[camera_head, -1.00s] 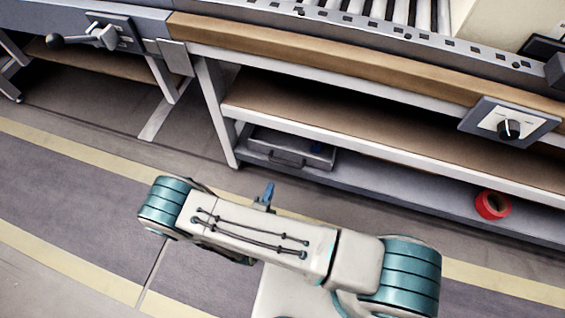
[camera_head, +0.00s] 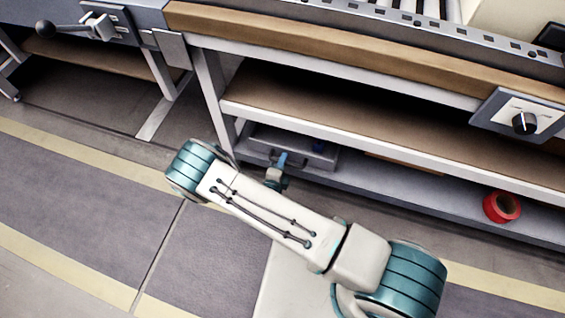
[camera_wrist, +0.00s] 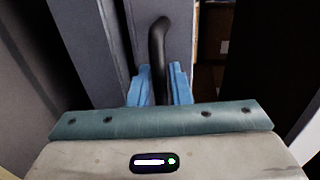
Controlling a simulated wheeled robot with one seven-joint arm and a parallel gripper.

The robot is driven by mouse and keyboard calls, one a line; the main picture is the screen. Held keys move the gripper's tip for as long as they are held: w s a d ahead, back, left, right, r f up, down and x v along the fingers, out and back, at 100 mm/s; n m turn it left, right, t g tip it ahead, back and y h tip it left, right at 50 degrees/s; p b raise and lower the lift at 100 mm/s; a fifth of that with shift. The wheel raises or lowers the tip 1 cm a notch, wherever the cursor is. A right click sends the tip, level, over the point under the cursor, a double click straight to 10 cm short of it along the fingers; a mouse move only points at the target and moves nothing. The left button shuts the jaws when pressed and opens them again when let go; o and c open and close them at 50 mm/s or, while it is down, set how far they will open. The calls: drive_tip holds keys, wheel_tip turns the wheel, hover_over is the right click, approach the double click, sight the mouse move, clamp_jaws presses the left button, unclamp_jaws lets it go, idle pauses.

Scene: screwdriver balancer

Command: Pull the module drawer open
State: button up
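The module drawer (camera_head: 315,160) is a grey, shallow box on the low shelf under the bench in the head view. Its dark handle (camera_wrist: 158,45) stands upright in the wrist view. My gripper (camera_head: 282,160) is at the drawer's front in the head view. In the wrist view, its two blue fingers (camera_wrist: 160,83) stand on either side of the handle, very close to it. I cannot tell whether they press on it. My gripper hides part of the drawer front in the head view.
A red tape roll (camera_head: 502,207) lies on the low shelf to the right. A bench leg (camera_head: 212,100) stands left of the drawer. A control box with a black knob (camera_head: 524,122) is at the right. The floor (camera_head: 70,200) in front is clear.

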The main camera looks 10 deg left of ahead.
clamp_jaws()
drive_tip(key=shift+s, duration=0.15)
